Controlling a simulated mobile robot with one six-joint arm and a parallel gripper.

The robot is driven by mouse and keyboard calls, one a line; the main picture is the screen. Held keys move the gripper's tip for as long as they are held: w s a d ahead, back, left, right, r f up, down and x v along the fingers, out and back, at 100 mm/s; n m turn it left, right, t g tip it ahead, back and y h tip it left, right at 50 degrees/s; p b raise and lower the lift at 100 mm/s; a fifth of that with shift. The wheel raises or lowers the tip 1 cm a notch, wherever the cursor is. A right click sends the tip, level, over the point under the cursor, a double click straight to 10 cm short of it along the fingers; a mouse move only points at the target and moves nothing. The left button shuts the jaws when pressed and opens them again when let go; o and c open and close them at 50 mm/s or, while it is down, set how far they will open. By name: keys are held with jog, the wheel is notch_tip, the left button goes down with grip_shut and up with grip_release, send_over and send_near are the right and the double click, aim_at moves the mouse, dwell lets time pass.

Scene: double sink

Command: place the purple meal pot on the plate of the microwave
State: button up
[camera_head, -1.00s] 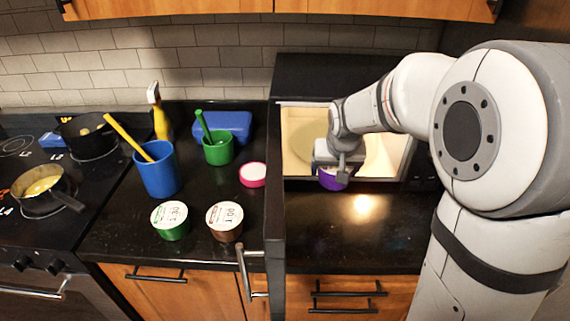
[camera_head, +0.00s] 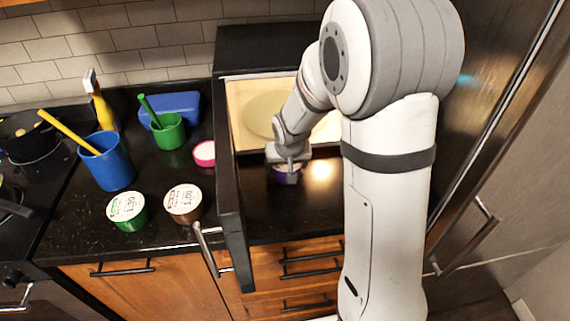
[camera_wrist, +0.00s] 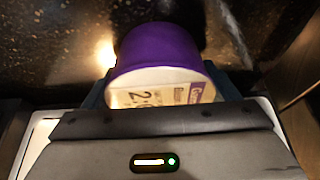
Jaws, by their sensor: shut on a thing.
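The purple meal pot (camera_head: 286,177) is held in my gripper (camera_head: 288,165), in front of the open microwave (camera_head: 268,47) and near the lower edge of its opening. In the wrist view the pot (camera_wrist: 160,46) shows its purple side and pale printed lid between the jaws. My gripper is shut on it. The round pale plate (camera_head: 258,112) lies inside the lit microwave; my arm hides part of the right side of the interior.
The microwave door (camera_head: 229,180) stands open at the left of the pot, with its handle (camera_head: 208,250) towards me. Left of it are a brown pot (camera_head: 184,209), green pot (camera_head: 131,219), pink-rimmed pot (camera_head: 204,154), blue cup (camera_head: 107,165) and green mug (camera_head: 168,135).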

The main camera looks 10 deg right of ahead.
jog(key=o, duration=0.9)
jog(key=shift+f, duration=0.2)
jog(key=o, duration=0.4)
jog(key=shift+r, duration=0.2)
